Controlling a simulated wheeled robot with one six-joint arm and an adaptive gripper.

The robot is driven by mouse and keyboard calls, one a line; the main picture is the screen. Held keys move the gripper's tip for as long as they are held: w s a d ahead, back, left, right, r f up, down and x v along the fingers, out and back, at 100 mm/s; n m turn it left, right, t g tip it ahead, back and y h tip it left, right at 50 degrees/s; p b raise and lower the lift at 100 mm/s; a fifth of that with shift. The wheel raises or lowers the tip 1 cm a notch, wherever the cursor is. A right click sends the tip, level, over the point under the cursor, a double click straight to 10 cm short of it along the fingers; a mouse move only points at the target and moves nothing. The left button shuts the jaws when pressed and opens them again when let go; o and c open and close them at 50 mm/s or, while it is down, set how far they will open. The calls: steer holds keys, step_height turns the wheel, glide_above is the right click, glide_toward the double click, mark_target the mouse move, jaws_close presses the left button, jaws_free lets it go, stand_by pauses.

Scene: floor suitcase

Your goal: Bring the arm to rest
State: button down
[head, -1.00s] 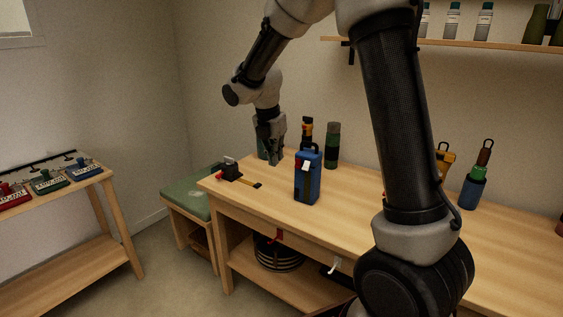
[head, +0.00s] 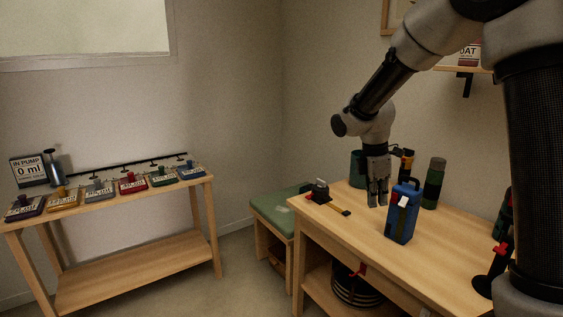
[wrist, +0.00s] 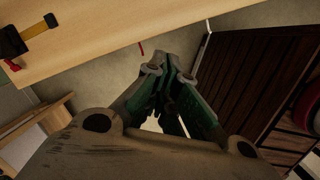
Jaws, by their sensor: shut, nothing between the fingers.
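My gripper (head: 377,200) points down over the far left part of the wooden workbench (head: 440,258), behind and left of a blue box-shaped container (head: 403,215). Its fingers are together and hold nothing. In the wrist view the closed fingers (wrist: 174,62) show in the middle, with floor and the bench edge beyond them. My arm reaches in from the upper right. I cannot tell the exact height of the fingertips above the bench top.
A black tool with a yellow strip (head: 330,200) lies left of my gripper. A dark green bottle (head: 433,183) stands behind the blue container. A green-topped stool (head: 275,207) is beside the bench. A shelf table (head: 130,200) with several coloured units stands left, across clear floor.

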steer(key=s+d+r+m+t, duration=0.1)
steer(key=s+d+r+m, duration=0.1)
steer(key=s+m, duration=0.4)
steer(key=s+d+r+m+t+y, duration=0.1)
steer(key=s+d+r+m, duration=0.2)
steer(key=s, duration=0.8)
steer(key=s+d+r+m+t+y, duration=0.1)
steer(key=s+d+r+m+t, duration=0.1)
steer(key=s+r+m, duration=0.4)
steer(key=s+d+m, duration=0.1)
steer(key=s+m, duration=0.1)
steer(key=s, duration=0.1)
steer(key=shift+s+d+m, duration=0.15)
steer(key=shift+s+m, duration=0.05)
steer(key=shift+m, duration=0.1)
steer(key=shift+r, duration=0.1)
